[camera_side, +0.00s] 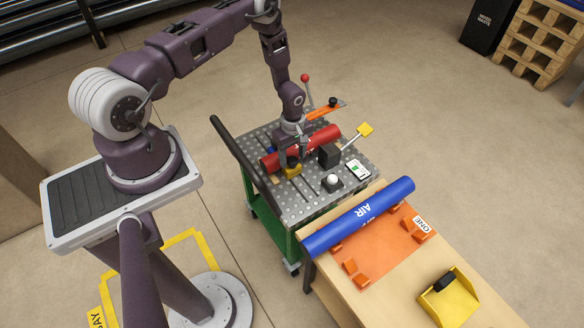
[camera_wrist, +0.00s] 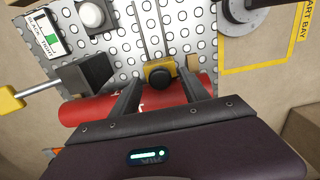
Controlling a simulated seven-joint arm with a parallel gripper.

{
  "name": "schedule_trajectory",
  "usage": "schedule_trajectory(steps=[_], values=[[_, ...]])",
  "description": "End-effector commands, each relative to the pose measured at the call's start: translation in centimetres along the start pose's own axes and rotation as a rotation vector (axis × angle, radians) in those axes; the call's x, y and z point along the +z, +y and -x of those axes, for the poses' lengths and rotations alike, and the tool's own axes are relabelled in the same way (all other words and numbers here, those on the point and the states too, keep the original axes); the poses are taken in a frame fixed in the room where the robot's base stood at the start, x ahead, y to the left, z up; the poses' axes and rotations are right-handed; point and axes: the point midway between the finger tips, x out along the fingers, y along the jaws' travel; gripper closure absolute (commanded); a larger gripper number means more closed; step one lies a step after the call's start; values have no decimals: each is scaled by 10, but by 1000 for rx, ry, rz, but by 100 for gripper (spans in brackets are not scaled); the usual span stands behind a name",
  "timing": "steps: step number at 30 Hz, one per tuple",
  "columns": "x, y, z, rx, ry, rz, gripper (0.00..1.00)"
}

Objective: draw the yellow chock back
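The yellow chock (camera_side: 291,172) with a black knob on top sits on the perforated grey cart top (camera_side: 310,207), on the near side of the red pipe (camera_side: 325,135). In the wrist view the chock (camera_wrist: 149,69) stands at a slot, beside the red pipe (camera_wrist: 85,113). My gripper (camera_side: 291,155) points down over the pipe and chock. In the wrist view my gripper (camera_wrist: 162,82) is open, with one finger on each side of the black knob and a gap to it on both sides. I cannot tell whether the fingers are down at knob height.
A black block (camera_side: 329,155) with a yellow-ended lever (camera_side: 365,129) stands right of the chock. A white button (camera_side: 333,180) and a label card (camera_side: 358,169) are nearby. A red-knobbed lever (camera_side: 305,78) rises behind. A blue AIR pipe (camera_side: 360,215) lies on the bench.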

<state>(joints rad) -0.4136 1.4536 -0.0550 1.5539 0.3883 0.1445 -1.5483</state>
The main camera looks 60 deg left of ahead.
Motion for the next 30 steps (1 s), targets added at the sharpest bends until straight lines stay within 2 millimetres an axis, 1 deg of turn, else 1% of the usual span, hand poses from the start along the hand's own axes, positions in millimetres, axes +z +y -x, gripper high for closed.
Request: schedule_trajectory(steps=[1,5,6,11,30], values=[[0,0,0,0,0,0,57],[0,0,0,0,0,0,83],[0,0,0,0,0,0,84],[3,0,0,-1,0,-1,84],[49,0,0,0,-2,-2,83]])
